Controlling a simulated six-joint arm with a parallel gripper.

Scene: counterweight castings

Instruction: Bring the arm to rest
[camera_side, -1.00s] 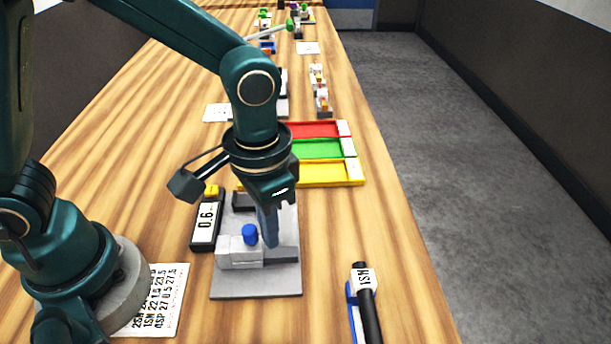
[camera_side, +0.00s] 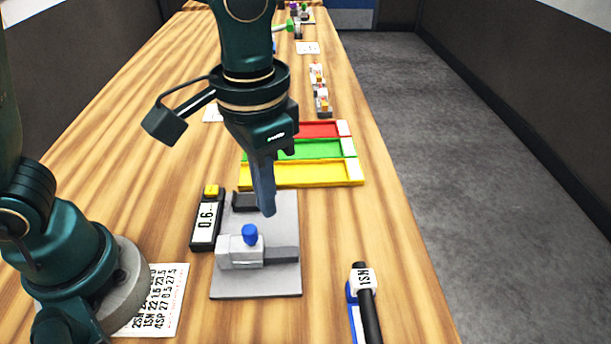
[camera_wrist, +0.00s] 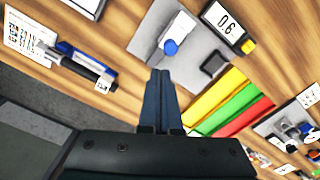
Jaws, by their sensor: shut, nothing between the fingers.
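My gripper (camera_side: 267,213) is shut and empty. In the side view its fingers point down, above the rear part of a grey plate (camera_side: 282,208). On the plate stands a light grey block fixture (camera_side: 240,253) with a blue knob (camera_side: 250,235) and a dark bar (camera_side: 282,255) at its right. The wrist view shows the shut fingers (camera_wrist: 161,78) at the middle, with the blue knob (camera_wrist: 170,47) just beyond them. The fingers appear clear of the fixture.
A black readout (camera_side: 206,217) showing 0.6 stands left of the plate. Red, green and yellow trays (camera_side: 300,187) lie behind it. A black pen-like tool (camera_side: 369,315) on a blue holder lies at front right. A printed card (camera_side: 165,300) lies near my base.

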